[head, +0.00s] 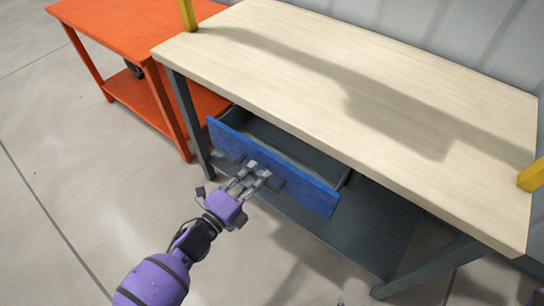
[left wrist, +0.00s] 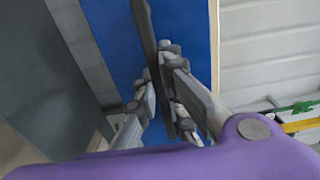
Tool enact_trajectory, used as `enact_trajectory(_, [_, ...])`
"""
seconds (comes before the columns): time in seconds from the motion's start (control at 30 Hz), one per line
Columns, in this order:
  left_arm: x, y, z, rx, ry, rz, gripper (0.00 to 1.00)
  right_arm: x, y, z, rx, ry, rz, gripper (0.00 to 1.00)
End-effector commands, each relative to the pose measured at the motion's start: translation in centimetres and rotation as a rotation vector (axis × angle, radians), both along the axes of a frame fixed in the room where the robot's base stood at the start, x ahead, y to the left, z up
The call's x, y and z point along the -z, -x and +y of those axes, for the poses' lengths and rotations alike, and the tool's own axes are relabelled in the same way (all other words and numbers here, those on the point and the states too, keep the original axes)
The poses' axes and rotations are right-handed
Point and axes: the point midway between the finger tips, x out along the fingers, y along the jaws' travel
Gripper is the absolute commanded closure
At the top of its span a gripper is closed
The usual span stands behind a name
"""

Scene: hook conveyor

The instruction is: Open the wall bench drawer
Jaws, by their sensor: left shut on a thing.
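The wall bench (head: 400,110) has a pale wood top and grey legs. Its drawer, with a blue front (head: 312,194), stands partly pulled out below the top, and its dark inside shows behind the front. My left gripper (head: 257,176) is at the middle of the drawer front, shut on the handle. In the left wrist view the handle is a dark bar (left wrist: 147,32) running between the fingers (left wrist: 164,95), with the blue front (left wrist: 108,45) behind it. The fingers hide part of the handle.
An orange bench (head: 118,26) with a lower shelf stands left of the wall bench. A grey lower shelf (head: 365,235) lies under the drawer. Yellow posts (head: 188,14) rise at the bench edges. Bare concrete floor (head: 75,185) is free at the left front.

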Motion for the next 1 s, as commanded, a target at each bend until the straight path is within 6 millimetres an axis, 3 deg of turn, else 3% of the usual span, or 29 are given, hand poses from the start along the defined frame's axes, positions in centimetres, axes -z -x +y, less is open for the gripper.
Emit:
enact_trajectory(0.2, [0.0,6.3,4.7,-0.003,-0.003,0.004,1.0,-1.0,-0.2,0.0,0.003,-0.002,-0.009,0.6])
enact_trajectory(0.5, [0.1,12.9,9.4,-0.002,-0.002,0.003,1.0,-0.7,0.6,-0.2,0.004,0.0,0.005,0.6])
enact_trajectory(0.73, [0.1,15.5,11.3,-0.001,-0.002,0.001,1.0,-0.6,0.7,-0.2,0.004,0.001,0.008,0.6])
enact_trajectory(1.0, [0.0,16.2,11.9,-0.001,-0.002,-0.001,1.0,-0.7,0.1,-0.1,0.0,0.0,0.0,0.6])
